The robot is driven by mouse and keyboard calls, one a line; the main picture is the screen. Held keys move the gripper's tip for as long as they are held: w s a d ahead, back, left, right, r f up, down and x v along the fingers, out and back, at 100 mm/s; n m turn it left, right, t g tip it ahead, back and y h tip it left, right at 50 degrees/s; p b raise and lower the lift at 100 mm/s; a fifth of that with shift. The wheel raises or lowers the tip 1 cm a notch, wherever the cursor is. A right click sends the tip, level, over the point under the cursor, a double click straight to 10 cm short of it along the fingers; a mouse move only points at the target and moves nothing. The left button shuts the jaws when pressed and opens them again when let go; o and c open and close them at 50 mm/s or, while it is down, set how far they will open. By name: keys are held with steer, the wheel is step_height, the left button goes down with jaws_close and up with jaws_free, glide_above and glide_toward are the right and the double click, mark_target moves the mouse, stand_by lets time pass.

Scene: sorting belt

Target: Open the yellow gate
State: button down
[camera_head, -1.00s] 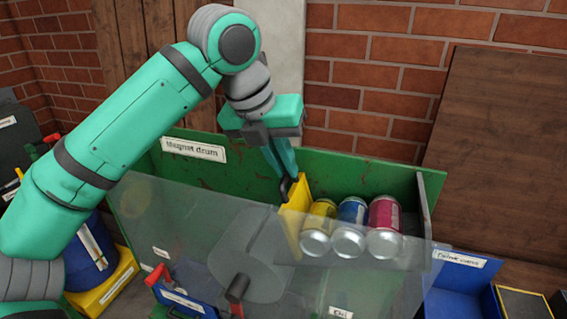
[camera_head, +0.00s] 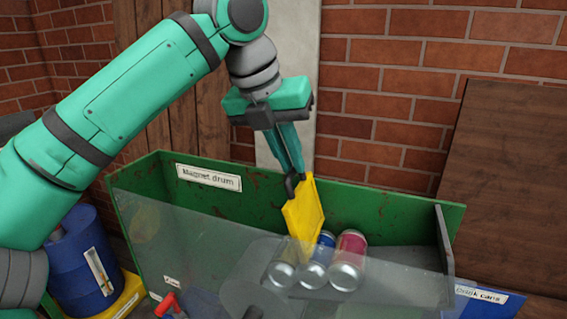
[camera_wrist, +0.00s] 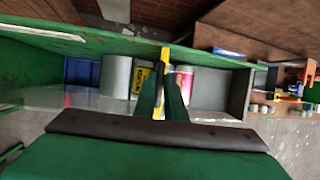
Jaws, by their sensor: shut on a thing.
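My gripper (camera_head: 292,182) is shut on the top of the yellow gate (camera_head: 304,215), a flat panel. The gate is lifted, its upper part above the green trough's rim, its lower part among the cans. In the wrist view the gate (camera_wrist: 165,56) shows edge-on beyond my fingers (camera_wrist: 164,98). Three cans lie side by side at the gate: a leftmost can (camera_head: 282,274), a blue can (camera_head: 316,266) and a pink can (camera_head: 349,258). The wrist view shows a yellow can (camera_wrist: 139,80) left of the gate and the pink can (camera_wrist: 184,82) right of it.
The green trough (camera_head: 385,208), labelled "Magnet drum", has a clear front panel (camera_head: 190,250). A grey drum (camera_wrist: 115,76) lies left of the cans in the wrist view. A blue bin (camera_head: 478,302) labelled for drink cans stands at right. A brick wall is behind.

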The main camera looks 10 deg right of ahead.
steer(key=c, duration=1.8)
jaws_free()
steer(key=v, duration=1.1)
steer(key=shift+f, duration=0.1)
